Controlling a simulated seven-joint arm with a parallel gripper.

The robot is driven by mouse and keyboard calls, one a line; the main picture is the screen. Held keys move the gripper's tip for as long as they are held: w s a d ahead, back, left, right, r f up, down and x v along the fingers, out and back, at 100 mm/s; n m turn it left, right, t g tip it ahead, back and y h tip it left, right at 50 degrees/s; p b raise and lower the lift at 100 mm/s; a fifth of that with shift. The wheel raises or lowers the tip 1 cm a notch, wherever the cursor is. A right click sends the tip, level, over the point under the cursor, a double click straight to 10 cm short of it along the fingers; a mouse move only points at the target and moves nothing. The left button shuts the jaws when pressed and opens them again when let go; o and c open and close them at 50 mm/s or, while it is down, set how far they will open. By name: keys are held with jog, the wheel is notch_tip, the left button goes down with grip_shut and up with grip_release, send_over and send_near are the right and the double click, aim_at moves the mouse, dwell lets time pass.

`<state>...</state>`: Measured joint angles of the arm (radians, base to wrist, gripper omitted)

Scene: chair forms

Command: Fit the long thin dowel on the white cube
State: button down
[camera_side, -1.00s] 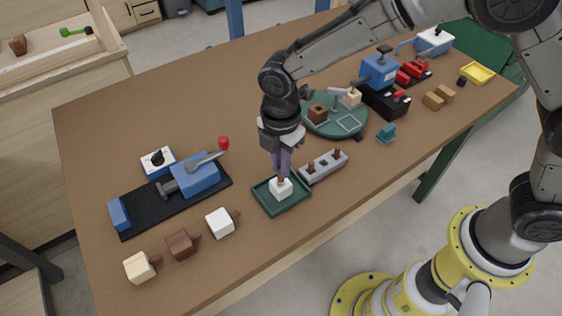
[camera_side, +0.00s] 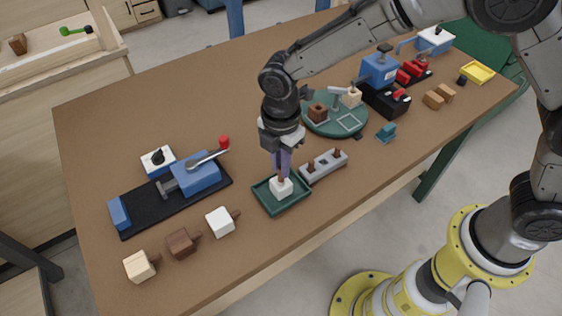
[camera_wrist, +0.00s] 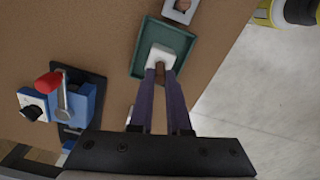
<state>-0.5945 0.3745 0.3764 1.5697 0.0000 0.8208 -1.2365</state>
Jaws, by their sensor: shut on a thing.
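A white cube (camera_side: 281,191) sits in a shallow green tray (camera_side: 296,204) near the front of the table; it also shows in the wrist view (camera_wrist: 161,55). My gripper (camera_side: 282,170) is directly above the cube, pointing down. Its two purple fingers are shut on a brown dowel (camera_wrist: 160,69), which shows between the fingertips. The dowel's lower end meets the top of the white cube, upright in the side view. Whether it is inside a hole or only resting on top is hidden. Most of the dowel is covered by the fingers.
A grey rack (camera_side: 323,167) with brown pegs stands just right of the tray. A blue clamp (camera_side: 195,177) on a black base lies to the left. A round green plate (camera_side: 350,110) is behind.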

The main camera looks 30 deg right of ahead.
jog(key=shift+f, duration=1.4)
jog(key=c, duration=0.8)
grip_release()
jog(key=shift+o, duration=0.3)
jog(key=o, duration=0.5)
jog(key=shift+r, duration=3.5)
jog(key=shift+d, duration=0.1)
